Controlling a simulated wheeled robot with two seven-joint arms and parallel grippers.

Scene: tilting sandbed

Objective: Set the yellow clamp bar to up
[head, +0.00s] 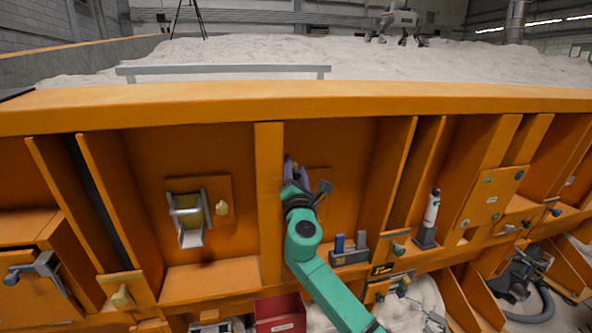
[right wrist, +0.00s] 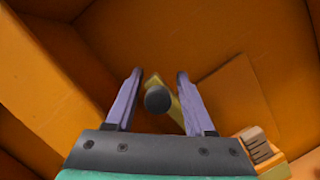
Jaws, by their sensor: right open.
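The yellow clamp bar (right wrist: 177,112) shows in the right wrist view as a slim yellowish bar set slantwise, with a dark round knob (right wrist: 158,98) in front of it. My right gripper (right wrist: 160,76) is open. Its two purple fingers stand on either side of the knob, with a gap on both sides; I cannot tell whether they reach as deep as it. In the head view my right gripper (head: 292,167) is in the orange bay just right of the middle post, and it hides the bar there. My left gripper is not in view.
Orange ribs, including the middle post (head: 269,200), wall in the bay. A grey lever bracket (head: 188,217) is in the bay to the left. A small dark rack (head: 349,255) with blue and grey pieces and a white bottle (head: 431,212) stand right of my arm.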

